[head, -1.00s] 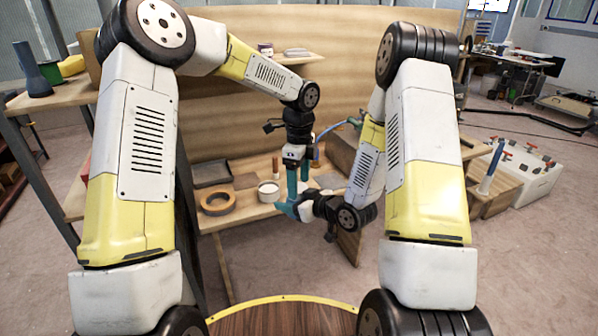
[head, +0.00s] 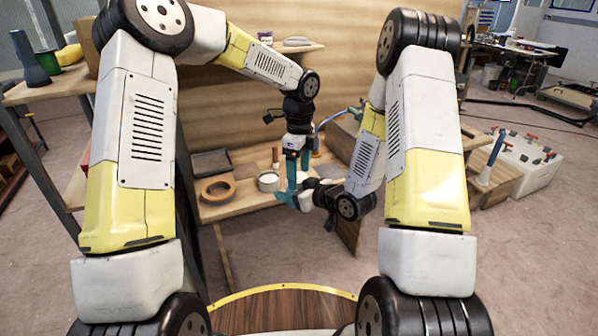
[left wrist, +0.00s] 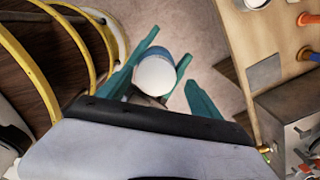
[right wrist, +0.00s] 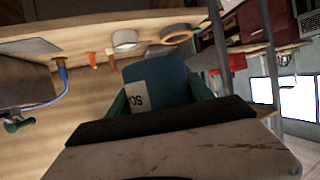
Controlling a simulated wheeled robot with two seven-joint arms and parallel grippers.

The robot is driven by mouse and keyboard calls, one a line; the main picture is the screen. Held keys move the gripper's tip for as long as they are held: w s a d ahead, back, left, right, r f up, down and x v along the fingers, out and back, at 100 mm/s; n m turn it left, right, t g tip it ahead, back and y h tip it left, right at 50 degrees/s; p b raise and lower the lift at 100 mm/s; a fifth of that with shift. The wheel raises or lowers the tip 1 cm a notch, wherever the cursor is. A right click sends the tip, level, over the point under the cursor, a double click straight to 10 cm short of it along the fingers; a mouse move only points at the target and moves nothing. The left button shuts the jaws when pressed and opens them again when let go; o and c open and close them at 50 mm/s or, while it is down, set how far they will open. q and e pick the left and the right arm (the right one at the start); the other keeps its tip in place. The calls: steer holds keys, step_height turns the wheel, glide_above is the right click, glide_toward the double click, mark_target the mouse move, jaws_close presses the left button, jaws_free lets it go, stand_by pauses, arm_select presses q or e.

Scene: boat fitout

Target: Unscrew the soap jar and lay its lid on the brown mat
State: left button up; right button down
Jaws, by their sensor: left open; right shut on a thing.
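The soap jar (right wrist: 165,75) is a teal body with a white label, shut in my right gripper (right wrist: 160,95) in the right wrist view. In the left wrist view its round white lid (left wrist: 155,76) faces the camera and appears to be on the jar. My left gripper (left wrist: 160,92) is open, its teal fingers on either side of the lid with gaps visible. In the head view my left gripper (head: 298,165) points down above my right gripper (head: 287,198), and the jar is mostly hidden there.
The wooden bench holds the dark tray (head: 211,162), an orange-brown ring (head: 217,189) and a white pot (head: 268,182). A grey square (left wrist: 265,72) also lies on it. A grey box with a valve and blue hose (right wrist: 62,78) stands at the bench's right part.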

arm_select(q)
step_height(320, 180, up, 4)
steer(key=shift+f, duration=0.15)
steer(key=r, duration=0.3)
steer(key=shift+s+a+r, duration=0.2)
steer(key=shift+r, duration=0.05)
steer(key=shift+c, duration=0.4)
steer(key=shift+f, duration=3.95)
steer(key=shift+c, duration=0.4)
steer(key=c, duration=1.1)
steer(key=o, duration=1.3)
steer(key=shift+c, duration=0.2)
